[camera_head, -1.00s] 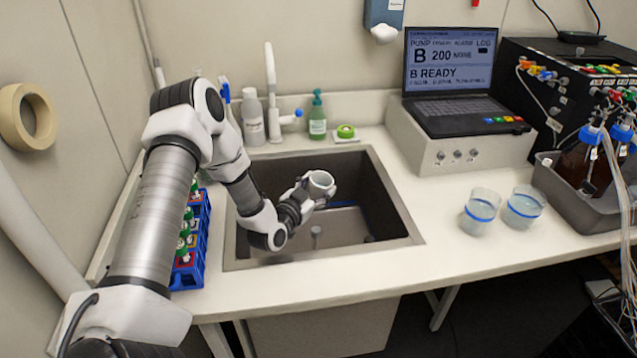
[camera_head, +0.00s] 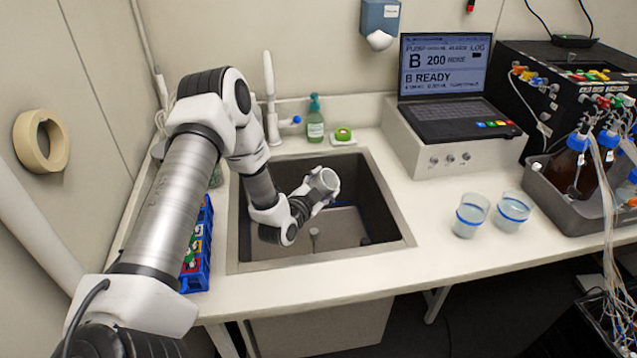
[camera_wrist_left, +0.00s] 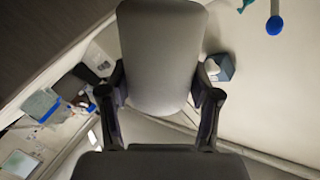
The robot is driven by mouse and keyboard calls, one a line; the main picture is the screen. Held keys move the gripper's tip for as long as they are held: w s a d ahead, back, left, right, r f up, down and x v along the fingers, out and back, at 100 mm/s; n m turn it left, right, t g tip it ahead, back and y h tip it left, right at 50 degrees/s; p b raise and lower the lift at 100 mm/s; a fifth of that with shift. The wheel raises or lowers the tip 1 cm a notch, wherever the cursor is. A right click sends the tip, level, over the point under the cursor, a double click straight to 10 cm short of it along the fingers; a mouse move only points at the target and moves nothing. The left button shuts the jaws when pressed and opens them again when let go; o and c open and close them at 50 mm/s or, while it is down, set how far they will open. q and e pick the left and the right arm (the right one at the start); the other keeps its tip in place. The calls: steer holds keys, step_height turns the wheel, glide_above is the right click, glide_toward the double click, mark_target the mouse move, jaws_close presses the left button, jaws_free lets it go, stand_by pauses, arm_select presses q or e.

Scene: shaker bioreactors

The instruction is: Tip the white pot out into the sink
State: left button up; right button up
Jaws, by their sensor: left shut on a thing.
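The white pot (camera_head: 326,181) is held over the sink by my left gripper (camera_head: 318,190), which is shut on it. In the head view the pot is tilted, with its round end turned up and to the right. In the left wrist view the pot (camera_wrist_left: 162,55) fills the middle between the two fingers of the gripper (camera_wrist_left: 160,100). The sink (camera_head: 232,235) is a dark rectangular basin set in the white counter, and the pot is above its opening. The inside of the pot cannot be made out. My right gripper is not in view.
A tap (camera_head: 270,95) and a green soap bottle (camera_head: 315,118) stand behind the sink. Two cups (camera_head: 471,215) with blue bands stand to its right. A blue rack (camera_head: 197,270) is at its left. A laptop (camera_head: 450,85) sits on a white box behind the cups.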

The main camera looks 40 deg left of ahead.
mark_target(338, 185)
arm_select(q)
steer(key=shift+w+d+r+m+p, duration=0.15)
steer(key=shift+d+r+m+p, duration=0.2)
steer(key=shift+d+r, duration=0.2)
steer(key=shift+w+d+r+m+g+y+p, duration=0.15)
steer(key=shift+d+r+m+g+y+p, duration=0.2)
steer(key=shift+m+p, duration=0.35)
steer(key=shift+d+r+m+p, duration=0.1)
steer(key=shift+d+m+p, duration=0.25)
steer(key=shift+d+p, duration=0.1)
steer(key=shift+w+m+p, duration=0.1)
steer(key=shift+m+p, duration=0.55)
steer(key=shift+m, duration=0.15)
steer(key=shift+w+d+f+m+g+y+p, duration=0.15)
steer(key=shift+d+m+g+y+p, duration=0.15)
steer(key=shift+m+p, duration=0.4)
steer(key=shift+d+f+m+g+y+p, duration=0.15)
steer(key=shift+m+y+p, duration=0.25)
steer(key=shift+m, duration=0.5)
steer(key=shift+d, duration=0.1)
steer(key=f+b, duration=0.1)
steer(key=b, duration=0.2)
steer(key=shift+r+b, duration=0.2)
steer(key=shift+b, duration=0.3)
steer(key=shift+w+d+r+m+y+p, duration=0.1)
steer(key=shift+d+r+m+y+p, duration=0.1)
steer(key=shift+m, duration=0.4)
steer(key=shift+d+r+m+y+p, duration=0.15)
steer(key=shift+r+m+p, duration=0.05)
steer(key=shift+m, duration=0.4)
